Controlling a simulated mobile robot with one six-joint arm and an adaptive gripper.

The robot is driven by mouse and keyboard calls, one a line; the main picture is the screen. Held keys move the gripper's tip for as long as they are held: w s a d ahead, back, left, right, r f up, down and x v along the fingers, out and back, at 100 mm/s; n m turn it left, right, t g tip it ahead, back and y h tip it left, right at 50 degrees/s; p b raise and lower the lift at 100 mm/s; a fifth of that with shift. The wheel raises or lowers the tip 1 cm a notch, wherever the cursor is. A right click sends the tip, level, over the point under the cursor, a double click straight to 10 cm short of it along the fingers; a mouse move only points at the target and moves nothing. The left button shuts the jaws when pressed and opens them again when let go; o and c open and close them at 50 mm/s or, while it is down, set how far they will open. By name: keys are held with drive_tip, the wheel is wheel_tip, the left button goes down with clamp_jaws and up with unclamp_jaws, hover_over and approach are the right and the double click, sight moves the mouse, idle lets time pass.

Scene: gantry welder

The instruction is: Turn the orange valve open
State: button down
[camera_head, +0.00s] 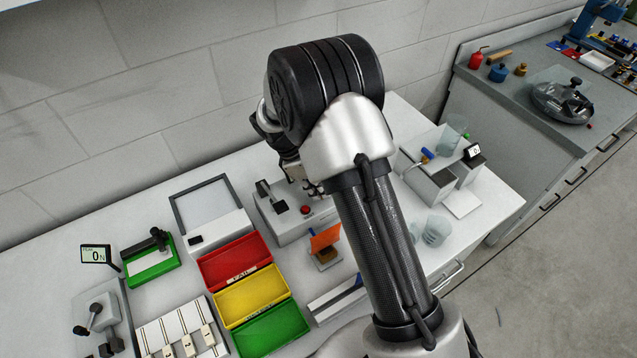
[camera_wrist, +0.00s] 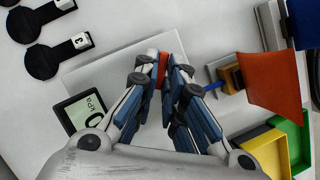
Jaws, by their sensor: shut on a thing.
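In the wrist view, my gripper (camera_wrist: 161,70) is shut with its fingertips on both sides of the orange valve (camera_wrist: 163,77). Only a narrow orange-red strip of the valve shows between the fingers; the rest of it is hidden, so I cannot tell how far it is turned. The valve is over a pale flat surface (camera_wrist: 95,72). A small kPa display (camera_wrist: 84,112) stands left of the fingers; its digit is partly covered. In the head view, my arm hides the valve and most of my gripper.
An orange plate on a small block (camera_head: 325,240) stands close to my arm; it is also right of the fingers in the wrist view (camera_wrist: 270,80). Red (camera_head: 235,262), yellow (camera_head: 252,295) and green (camera_head: 270,330) trays lie left of my arm. Black numbered tags (camera_wrist: 55,54) lie upper left.

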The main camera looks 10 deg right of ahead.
drive_tip(key=m, duration=0.2)
drive_tip(key=m+g+p, duration=0.1)
drive_tip(key=m+g+y+p, duration=0.1)
drive_tip(key=m, duration=0.1)
drive_tip(key=shift+w+d+m, duration=0.2)
drive_tip(key=shift+w+m, duration=0.05)
drive_tip(key=shift+m, duration=0.05)
drive_tip(key=m+y, duration=0.1)
drive_tip(key=m, duration=0.1)
drive_tip(key=m+g+p, duration=0.1)
drive_tip(key=m, duration=0.2)
drive_tip(key=shift+w+d+y, duration=0.1)
drive_tip(key=shift+d+y, duration=0.1)
drive_tip(key=shift+y, duration=0.2)
drive_tip(key=shift+m, duration=0.4)
drive_tip(key=c, duration=1.7)
unclamp_jaws()
drive_tip(key=shift+v, duration=6)
